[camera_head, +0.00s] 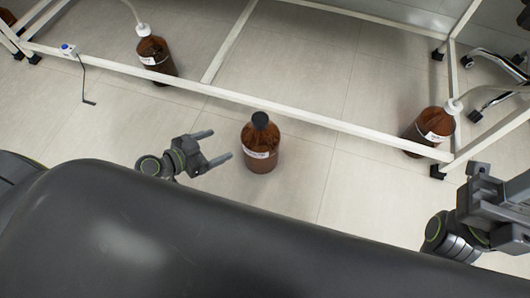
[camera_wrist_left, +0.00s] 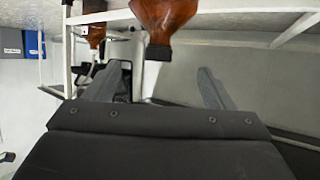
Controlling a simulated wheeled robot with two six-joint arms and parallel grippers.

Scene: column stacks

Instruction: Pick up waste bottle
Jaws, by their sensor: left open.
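A brown bottle with a black cap and a white label (camera_head: 260,150) stands upright on the floor, in front of the white frame. My left gripper (camera_head: 212,147) is open and empty, just left of this bottle, its fingers pointing toward it without visible contact.
Two more brown bottles with white caps and tubes stand by the white frame (camera_head: 330,122), one at the back left (camera_head: 155,60) and one at the right (camera_head: 431,131). Floor around the black-capped bottle is clear.

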